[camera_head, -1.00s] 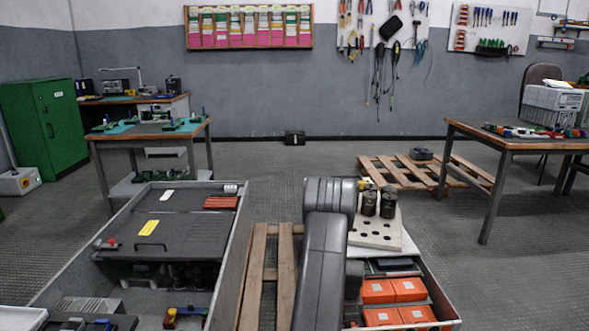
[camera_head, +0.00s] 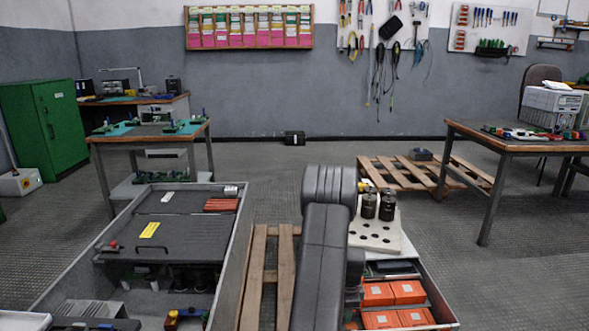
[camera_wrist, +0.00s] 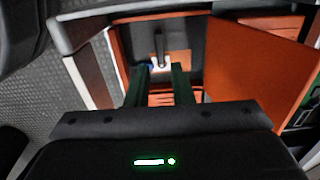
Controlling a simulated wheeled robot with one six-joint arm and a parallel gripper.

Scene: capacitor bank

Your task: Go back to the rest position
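My gripper is hidden behind my own arm in the head view. In the wrist view my gripper (camera_wrist: 163,85) shows two dark green fingers, apart, with nothing seen held between them. Beyond them lies an open orange-walled space (camera_wrist: 125,55) with a dark floor, a small white piece and orange slats. Two dark capacitors (camera_head: 378,205) stand upright on a pale board with holes (camera_head: 375,240); part of the board is hidden by my arm. The grey capacitor bank cabinet (camera_head: 238,240) is at the left, with a yellow label on its dark panel and dark cylinders below.
Orange boxes (camera_head: 393,293) lie in an open crate (camera_head: 437,302) right of my arm. A wooden pallet (camera_head: 252,280) lies between cabinet and arm; another pallet (camera_head: 385,172) is behind. A wooden table (camera_head: 520,147) stands at right.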

